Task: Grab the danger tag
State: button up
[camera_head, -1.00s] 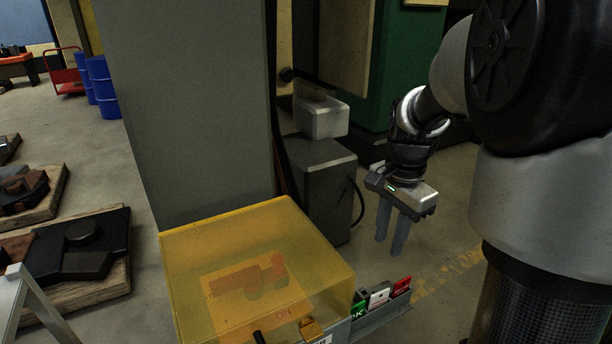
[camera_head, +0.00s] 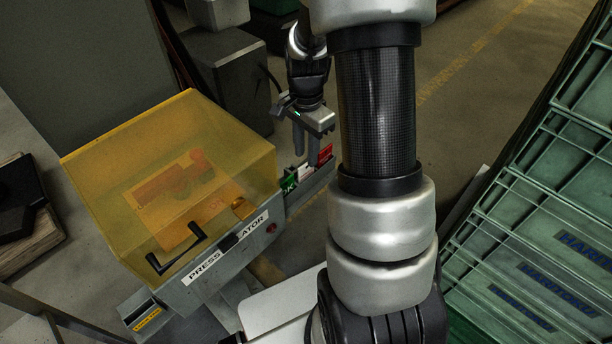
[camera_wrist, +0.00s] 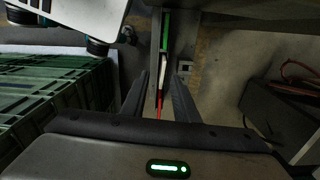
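A red tag (camera_head: 326,153), which looks like the danger tag, stands at the far end of a narrow grey rack (camera_head: 312,190) on the right side of the press operator box. A white tag (camera_head: 305,171) and a green tag (camera_head: 289,180) stand beside it in the same rack. My gripper (camera_head: 306,152) is open, fingers down, just above and behind the rack. In the wrist view, the red tag (camera_wrist: 159,106) shows edge-on in the gap between my spread fingers (camera_wrist: 160,82). It appears apart from both fingers; the exact depth is hard to tell.
The yellow see-through cover (camera_head: 170,130) of the operator box, with a black handle (camera_head: 177,250), is left of the rack. Green crates (camera_head: 540,220) are stacked at the right. A dark grey cabinet (camera_head: 235,85) stands behind the rack.

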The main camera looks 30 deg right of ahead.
aim_at(306, 164)
jog(key=f, duration=0.4)
jog(key=shift+w+d+f, duration=0.15)
jog(key=shift+w+f, duration=0.15)
jog(key=shift+f, duration=0.1)
grip_shut()
